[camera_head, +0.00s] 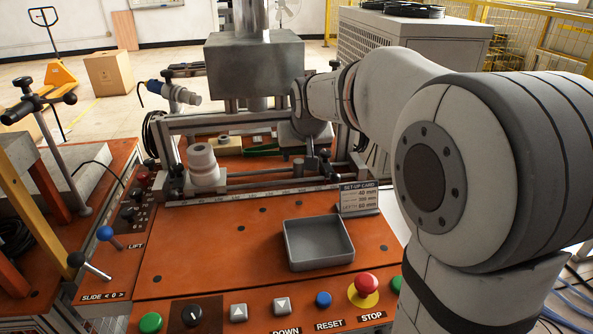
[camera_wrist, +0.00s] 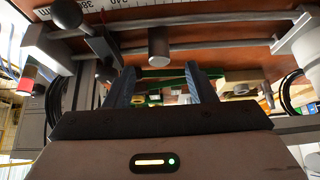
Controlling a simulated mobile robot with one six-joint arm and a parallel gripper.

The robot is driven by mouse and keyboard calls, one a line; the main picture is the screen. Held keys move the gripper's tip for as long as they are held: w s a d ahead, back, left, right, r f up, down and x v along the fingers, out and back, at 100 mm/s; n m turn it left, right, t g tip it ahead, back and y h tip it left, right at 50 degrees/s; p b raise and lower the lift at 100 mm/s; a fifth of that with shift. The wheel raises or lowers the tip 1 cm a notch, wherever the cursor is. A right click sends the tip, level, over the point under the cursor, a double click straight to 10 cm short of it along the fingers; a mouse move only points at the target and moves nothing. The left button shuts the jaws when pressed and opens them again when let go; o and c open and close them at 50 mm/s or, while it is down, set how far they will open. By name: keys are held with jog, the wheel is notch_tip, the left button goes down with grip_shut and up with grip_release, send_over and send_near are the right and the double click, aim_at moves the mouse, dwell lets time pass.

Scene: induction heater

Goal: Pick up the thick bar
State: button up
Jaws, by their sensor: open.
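A short grey cylinder (camera_wrist: 159,47) shows in the wrist view, close to a rail and a little beyond my fingertips. It may be the thick bar, but I cannot tell for sure. My gripper (camera_wrist: 163,82) is open, with its two bluish fingers well apart and nothing seen held between them. A green strip (camera_wrist: 155,76) shows behind the gap between the fingers. In the head view my arm reaches over the rear of the orange bench, and my fingers cannot be made out there.
A white stepped cylinder (camera_head: 204,166) stands left on the rails. A clamp with dark knobs (camera_head: 318,161) is at the right. An empty grey tray (camera_head: 319,243) sits on the orange bench (camera_head: 205,265) near a set-up card (camera_head: 358,197). A large grey block (camera_head: 254,65) hangs above the rear.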

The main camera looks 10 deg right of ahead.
aim_at(299, 162)
jog(key=x, duration=0.5)
jog(key=shift+s+f+b, duration=0.15)
jog(key=shift+f+b, duration=0.05)
jog(key=shift+b, duration=0.1)
jog(key=shift+r, duration=0.1)
jog(key=shift+c, duration=0.4)
grip_shut()
